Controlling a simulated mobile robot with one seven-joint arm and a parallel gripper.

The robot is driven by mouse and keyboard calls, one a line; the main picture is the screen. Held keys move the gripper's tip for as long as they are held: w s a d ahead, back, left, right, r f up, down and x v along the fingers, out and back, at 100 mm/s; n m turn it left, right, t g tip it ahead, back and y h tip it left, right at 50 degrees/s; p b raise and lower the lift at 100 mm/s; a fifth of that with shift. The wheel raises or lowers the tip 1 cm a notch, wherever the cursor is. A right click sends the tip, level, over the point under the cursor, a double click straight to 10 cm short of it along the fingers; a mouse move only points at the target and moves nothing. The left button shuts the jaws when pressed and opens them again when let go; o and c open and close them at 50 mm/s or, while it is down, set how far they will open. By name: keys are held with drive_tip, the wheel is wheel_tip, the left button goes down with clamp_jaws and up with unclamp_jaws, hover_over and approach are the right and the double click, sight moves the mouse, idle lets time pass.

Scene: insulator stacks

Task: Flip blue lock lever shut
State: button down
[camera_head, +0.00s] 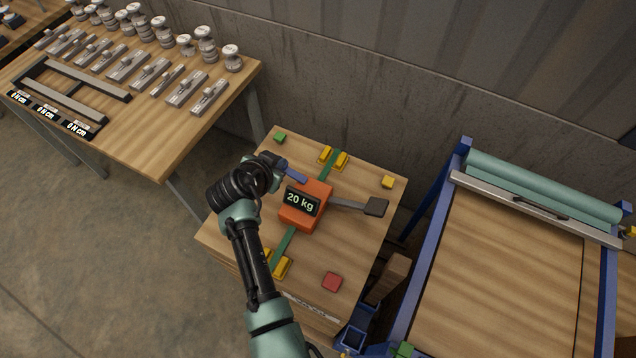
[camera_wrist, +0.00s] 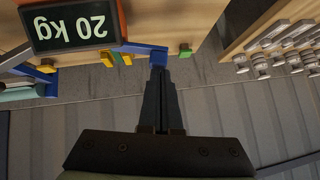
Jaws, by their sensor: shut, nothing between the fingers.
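The orange box (camera_head: 306,205) with a "20 kg" display sits on a green strip on the small wooden table. The blue lock lever (camera_head: 293,174) sticks out from the box's upper-left side towards my gripper (camera_head: 275,162). In the wrist view the lever (camera_wrist: 146,48) runs from beside the box (camera_wrist: 122,22) to a wider blue end at my fingertips. My gripper (camera_wrist: 159,72) is shut and empty, its tips at that blue end; I cannot tell whether they touch. My wrist hides part of the table left of the box.
A grey handle with a dark block (camera_head: 375,207) sticks out right of the box. Yellow blocks (camera_head: 282,267) flank the strip; a red block (camera_head: 332,281) lies near the front. A blue-framed roller table (camera_head: 500,270) stands right, a bench with insulators (camera_head: 150,120) upper left.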

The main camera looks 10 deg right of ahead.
drive_tip(key=shift+r+p, duration=0.85)
drive_tip(key=w+d+r+v, duration=0.1)
drive_tip(key=r+v, duration=0.1)
drive_tip(key=v, duration=1)
drive_tip(key=shift+r+p, duration=0.25)
drive_tip(key=shift+p, duration=0.05)
drive_tip(key=shift+s+d, duration=0.1)
